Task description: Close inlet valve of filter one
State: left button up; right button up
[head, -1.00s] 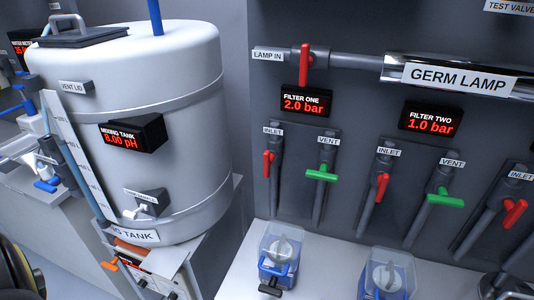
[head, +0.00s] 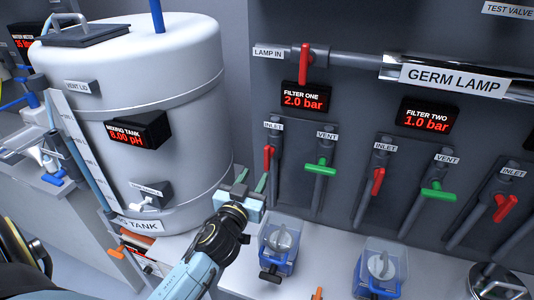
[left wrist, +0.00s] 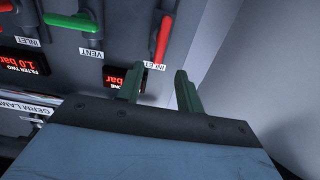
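The inlet valve of filter one has a red handle (head: 267,158) that stands upright, in line with its pipe, under the INLET label (head: 273,126). In the left wrist view the red handle (left wrist: 163,37) shows upside down at the top, beyond the fingers. My left gripper (head: 251,182) is open and empty, its two green fingers spread, just below and left of the red handle and apart from it. The fingers (left wrist: 158,82) also show in the left wrist view. My right gripper is in neither view.
The green vent handle (head: 320,168) of filter one lies crosswise just right of the inlet. The filter one display (head: 304,98) reads 2.0 bar. The mixing tank (head: 180,75) stands close on the left. A clear-topped blue container (head: 279,247) sits below on the white ledge.

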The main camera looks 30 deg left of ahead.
aim_at(266, 158)
pick_arm(q)
jog(key=p+x, duration=0.1)
jog(key=x, duration=0.9)
jog(key=shift+w, duration=0.35)
jog(key=shift+c, duration=0.5)
grip_shut()
